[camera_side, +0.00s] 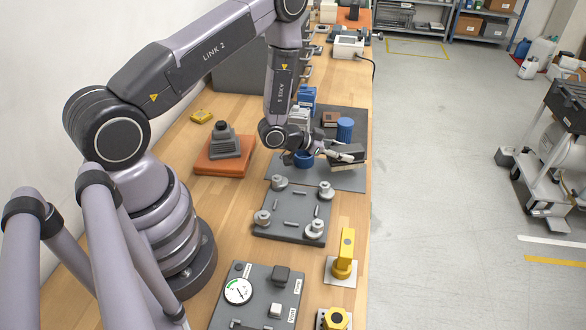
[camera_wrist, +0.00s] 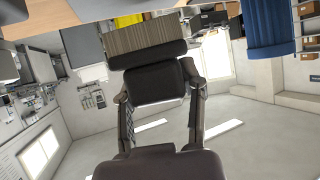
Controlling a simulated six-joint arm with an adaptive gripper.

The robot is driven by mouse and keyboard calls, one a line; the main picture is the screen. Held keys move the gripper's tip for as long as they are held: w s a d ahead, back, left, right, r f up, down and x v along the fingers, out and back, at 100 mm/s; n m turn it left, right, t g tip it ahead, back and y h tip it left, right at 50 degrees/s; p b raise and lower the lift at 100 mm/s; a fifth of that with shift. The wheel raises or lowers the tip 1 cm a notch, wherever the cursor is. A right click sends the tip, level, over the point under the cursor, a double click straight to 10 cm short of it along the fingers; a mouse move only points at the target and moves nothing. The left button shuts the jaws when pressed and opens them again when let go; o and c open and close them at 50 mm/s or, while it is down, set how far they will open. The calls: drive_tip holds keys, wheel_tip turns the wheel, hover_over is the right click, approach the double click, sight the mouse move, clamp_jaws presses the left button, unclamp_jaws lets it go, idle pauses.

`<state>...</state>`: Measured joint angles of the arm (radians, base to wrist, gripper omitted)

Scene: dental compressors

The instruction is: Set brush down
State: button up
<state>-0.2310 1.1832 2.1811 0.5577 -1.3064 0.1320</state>
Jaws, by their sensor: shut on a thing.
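The brush (camera_side: 350,153) has a dark body and pale brown bristles. In the side view it is at the right part of the grey mat (camera_side: 345,182), close above it or on it; I cannot tell if the bristles touch the mat. My gripper (camera_side: 345,150) reaches in from the left and is shut on the brush. In the wrist view the brush's dark body (camera_wrist: 155,84) sits between the two fingers of my gripper (camera_wrist: 158,92). Its striped bristles (camera_wrist: 146,38) point away from my gripper.
A blue cylinder (camera_side: 345,129) stands just behind the brush, and shows in the wrist view (camera_wrist: 268,28). A blue bowl-like part (camera_side: 303,159) is left of it. A grey plate with several round posts (camera_side: 294,222) lies in front. The table's right edge is close.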

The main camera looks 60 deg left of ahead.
sight(341, 162)
drive_tip(key=shift+f, duration=1.75)
drive_tip(key=o, duration=1.2)
drive_tip(key=shift+f, duration=0.1)
